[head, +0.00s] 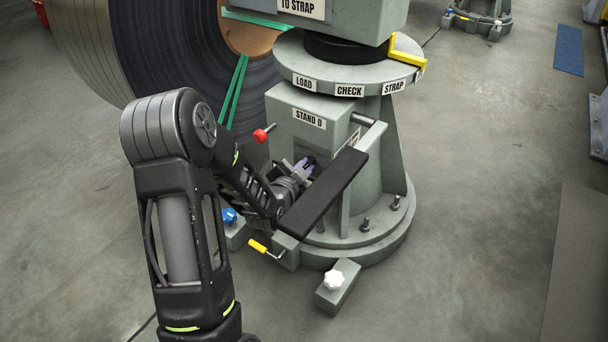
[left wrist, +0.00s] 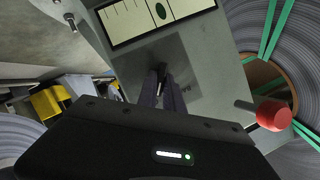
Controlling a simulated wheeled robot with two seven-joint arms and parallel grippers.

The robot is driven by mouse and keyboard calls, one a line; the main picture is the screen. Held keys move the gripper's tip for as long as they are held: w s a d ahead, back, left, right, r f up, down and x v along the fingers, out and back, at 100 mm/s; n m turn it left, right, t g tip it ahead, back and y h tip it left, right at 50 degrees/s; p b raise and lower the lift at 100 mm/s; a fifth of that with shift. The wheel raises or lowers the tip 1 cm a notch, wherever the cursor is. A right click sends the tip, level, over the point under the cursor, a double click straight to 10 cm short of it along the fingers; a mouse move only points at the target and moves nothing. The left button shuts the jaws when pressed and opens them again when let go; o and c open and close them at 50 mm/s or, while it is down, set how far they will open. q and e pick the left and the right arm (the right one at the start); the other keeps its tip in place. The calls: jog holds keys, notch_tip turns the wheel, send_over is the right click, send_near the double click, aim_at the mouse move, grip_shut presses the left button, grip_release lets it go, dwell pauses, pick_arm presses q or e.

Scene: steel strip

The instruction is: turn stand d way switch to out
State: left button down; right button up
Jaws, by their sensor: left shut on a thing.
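The grey box marked STAND D (head: 309,118) stands under the round plate labelled LOAD, CHECK and STRAP (head: 349,90). My left gripper (head: 304,165) is at the box's lower front, partly hidden by black parts in front of it. In the left wrist view its fingers (left wrist: 163,92) are shut on a small dark lever (left wrist: 160,76), which I take to be the way switch. The lever stands out from a dark square patch on the box face. Its exact angle and any position words are too small or hidden to read. My right gripper is not in view.
A red-knobbed lever (head: 261,135) sticks out left of the box and shows in the left wrist view (left wrist: 272,115). A yellow-handled crank (head: 260,247), a blue knob (head: 230,215) and a white knob (head: 333,279) are low down. A large strip coil (head: 175,60) stands behind.

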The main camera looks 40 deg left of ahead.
pick_arm(q)
jog(key=shift+f+m+b, duration=0.1)
jog(key=shift+m+b, duration=0.3)
jog(key=c, duration=1.5)
grip_release()
jog(key=shift+s, duration=0.1)
jog(key=p+v, duration=0.2)
jog(key=v, duration=0.5)
jog(key=shift+s+d, duration=0.25)
jog(key=shift+s, duration=0.05)
jog(key=shift+s, duration=0.1)
